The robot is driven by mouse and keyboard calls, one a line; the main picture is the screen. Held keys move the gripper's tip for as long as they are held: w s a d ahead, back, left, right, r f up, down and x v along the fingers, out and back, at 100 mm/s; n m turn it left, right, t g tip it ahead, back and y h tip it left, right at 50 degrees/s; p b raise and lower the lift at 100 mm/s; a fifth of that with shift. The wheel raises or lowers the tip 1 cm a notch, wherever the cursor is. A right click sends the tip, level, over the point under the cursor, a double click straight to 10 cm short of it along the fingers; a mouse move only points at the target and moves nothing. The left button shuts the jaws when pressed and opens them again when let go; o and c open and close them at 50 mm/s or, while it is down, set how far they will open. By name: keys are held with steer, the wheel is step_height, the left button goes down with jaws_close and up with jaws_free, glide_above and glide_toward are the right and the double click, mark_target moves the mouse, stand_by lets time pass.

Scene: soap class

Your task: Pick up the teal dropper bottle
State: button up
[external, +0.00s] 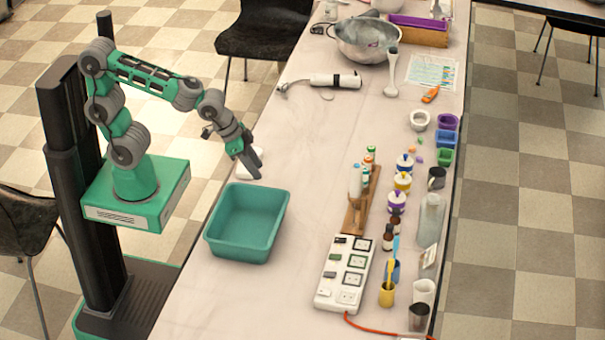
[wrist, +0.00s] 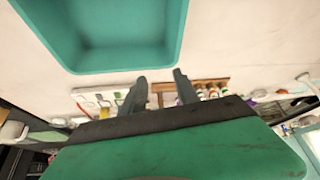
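Several small dropper bottles (external: 366,171) with coloured tops stand in a wooden rack (external: 352,215) in the middle of the table in the external view. Some tops look green or teal, but they are too small to tell which bottle is the teal one. The rack also shows small and far off in the wrist view (wrist: 205,83), beyond the fingers. My gripper (external: 255,164) is near the table's left edge, well left of the rack and just behind the teal tub. In the wrist view my gripper (wrist: 160,76) has its fingers apart with nothing between them.
An empty teal tub (external: 245,222) stands on the left of the table. A white power strip (external: 343,273) lies in front of the rack. Jars, cups and bottles line the right edge. A hand blender (external: 335,80) and metal bowl (external: 365,40) are farther back. Table between gripper and rack is clear.

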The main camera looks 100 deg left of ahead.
steer(key=w+a+f+n+t+y+b, duration=0.1)
steer(key=w+a+f+n+y+b, duration=0.1)
steer(key=w+a+f, duration=0.45)
steer(key=w+a+f+n+t+y+b, duration=0.1)
steer(key=w+a+t+y+b, duration=0.15)
steer(key=w, duration=0.65)
steer(key=n+t+y+b, duration=0.2)
steer(key=b, duration=0.1)
glide_toward(365, 169)
step_height(365, 169, down, 3)
steer(key=w, duration=0.1)
steer(key=x, duration=0.2)
steer(key=r+x, duration=0.1)
steer(key=x, duration=0.2)
steer(key=p+x, duration=0.1)
steer(key=x, duration=0.2)
steer(key=shift+w+a, duration=0.25)
steer(key=shift+a, duration=0.3)
steer(key=shift+r, duration=0.1)
jaws_close()
steer(key=shift+y, duration=0.25)
